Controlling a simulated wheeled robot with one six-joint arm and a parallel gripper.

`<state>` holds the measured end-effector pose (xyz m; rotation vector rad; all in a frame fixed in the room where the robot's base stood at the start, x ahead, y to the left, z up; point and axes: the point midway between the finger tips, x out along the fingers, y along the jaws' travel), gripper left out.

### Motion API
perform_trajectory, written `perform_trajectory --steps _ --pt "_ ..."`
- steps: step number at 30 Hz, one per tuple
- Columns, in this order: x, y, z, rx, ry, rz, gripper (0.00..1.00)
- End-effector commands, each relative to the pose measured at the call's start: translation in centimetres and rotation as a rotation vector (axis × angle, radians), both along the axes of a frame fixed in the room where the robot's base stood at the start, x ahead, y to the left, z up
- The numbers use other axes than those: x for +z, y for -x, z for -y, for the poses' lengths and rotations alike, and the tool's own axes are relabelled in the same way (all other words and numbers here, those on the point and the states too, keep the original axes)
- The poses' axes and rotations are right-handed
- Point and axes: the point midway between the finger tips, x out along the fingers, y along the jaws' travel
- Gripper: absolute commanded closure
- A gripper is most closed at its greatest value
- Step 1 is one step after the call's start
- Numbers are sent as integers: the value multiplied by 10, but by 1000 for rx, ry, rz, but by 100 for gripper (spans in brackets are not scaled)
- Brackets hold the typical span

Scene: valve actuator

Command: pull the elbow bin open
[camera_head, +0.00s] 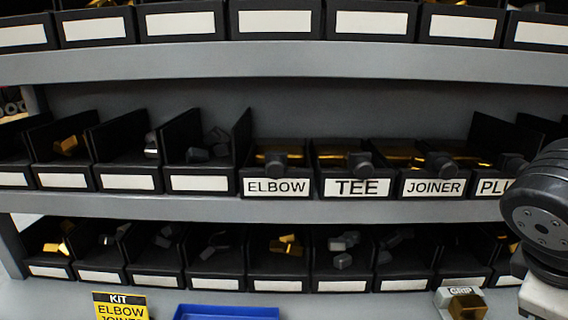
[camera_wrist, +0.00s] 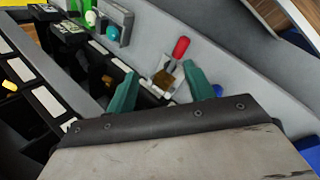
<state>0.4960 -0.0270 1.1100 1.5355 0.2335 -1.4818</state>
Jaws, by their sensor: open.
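The elbow bin (camera_head: 277,187) is a black bin on the middle shelf, with a white ELBOW label and a dark round knob (camera_head: 275,160) on its front. Brass-coloured parts show inside it. Its front stands level with the tee bin (camera_head: 355,187) to its right, and it looks pushed in. My gripper (camera_wrist: 159,70) shows only in the wrist view, with two teal fingers apart and nothing held between them. The head view does not show my gripper, and I cannot make out the elbow bin in the wrist view.
The joiner bin (camera_head: 433,188) and a partly hidden plug bin (camera_head: 492,187) continue the row. My arm is at the right edge. A yellow kit card (camera_head: 120,306), a blue tray (camera_head: 226,312) and a grip block (camera_head: 462,303) lie below. The wrist view shows a red-handled item (camera_wrist: 181,47).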

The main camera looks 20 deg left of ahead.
Motion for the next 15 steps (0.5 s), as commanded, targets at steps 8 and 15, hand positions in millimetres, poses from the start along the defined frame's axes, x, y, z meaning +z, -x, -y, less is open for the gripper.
perform_trajectory --steps 8,15 --pt "33 -82 -131 839 592 72 47" --pt "67 -77 -308 1450 1148 284 47"
